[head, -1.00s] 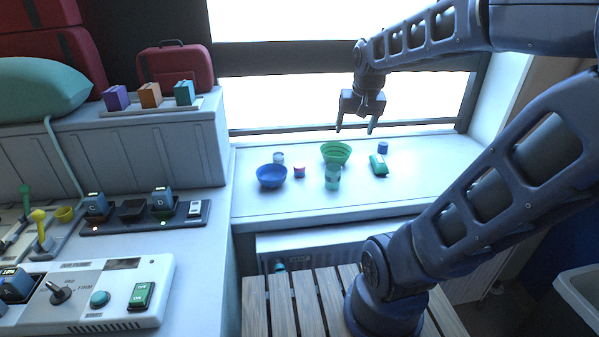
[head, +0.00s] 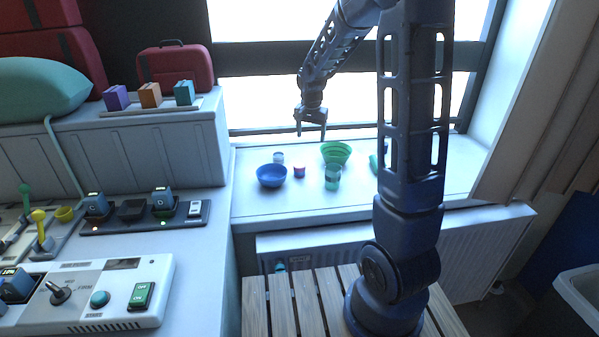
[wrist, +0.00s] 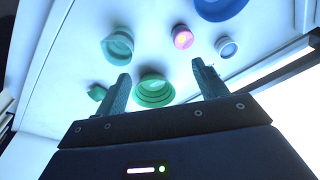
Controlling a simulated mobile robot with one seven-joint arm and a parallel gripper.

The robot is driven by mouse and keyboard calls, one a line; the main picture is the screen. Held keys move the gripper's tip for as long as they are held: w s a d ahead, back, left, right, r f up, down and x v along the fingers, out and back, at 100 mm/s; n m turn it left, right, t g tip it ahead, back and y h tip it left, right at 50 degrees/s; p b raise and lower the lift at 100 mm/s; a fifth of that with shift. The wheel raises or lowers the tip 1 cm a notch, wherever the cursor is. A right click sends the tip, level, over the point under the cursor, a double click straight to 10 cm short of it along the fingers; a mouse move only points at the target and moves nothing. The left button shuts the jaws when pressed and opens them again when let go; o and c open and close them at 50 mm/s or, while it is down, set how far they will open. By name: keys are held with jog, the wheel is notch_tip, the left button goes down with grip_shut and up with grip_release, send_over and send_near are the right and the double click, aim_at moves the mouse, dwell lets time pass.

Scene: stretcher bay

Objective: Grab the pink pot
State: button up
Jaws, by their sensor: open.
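The small pink pot (head: 299,171) stands on the white window sill, between the blue bowl and the clear green cup. Its top looks pink and its side darker. In the wrist view the pink pot (wrist: 182,37) is above and between my fingertips, apart from them. My gripper (head: 311,132) hangs pointing down above the back of the sill, higher than the pot.
Near the pot are a blue bowl (head: 271,176), a small pale-blue pot (head: 279,158), a clear green cup (head: 332,177) and a green bowl (head: 336,152). My arm partly hides a green object (head: 374,163). The sill (head: 290,203) is clear in front of the pot.

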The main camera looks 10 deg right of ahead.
jog(key=m, duration=0.1)
send_near(299, 165)
jog(key=shift+g+h, duration=0.3)
jog(key=f, duration=0.5)
jog(key=shift+w+a+f, duration=0.1)
jog(key=shift+w+f, duration=0.1)
jog(key=shift+f, duration=0.05)
jog(key=shift+w+d+f, duration=0.1)
jog(key=shift+w+f, duration=0.05)
jog(key=shift+f, duration=0.7)
jog(key=shift+w+d+f, duration=0.15)
jog(key=shift+w+f, duration=0.05)
jog(key=shift+f, duration=0.65)
jog(key=shift+w+d+f, duration=0.1)
jog(key=shift+w+f, duration=0.05)
jog(key=shift+f, duration=0.65)
jog(key=shift+c, duration=0.4)
jog(key=c, duration=1)
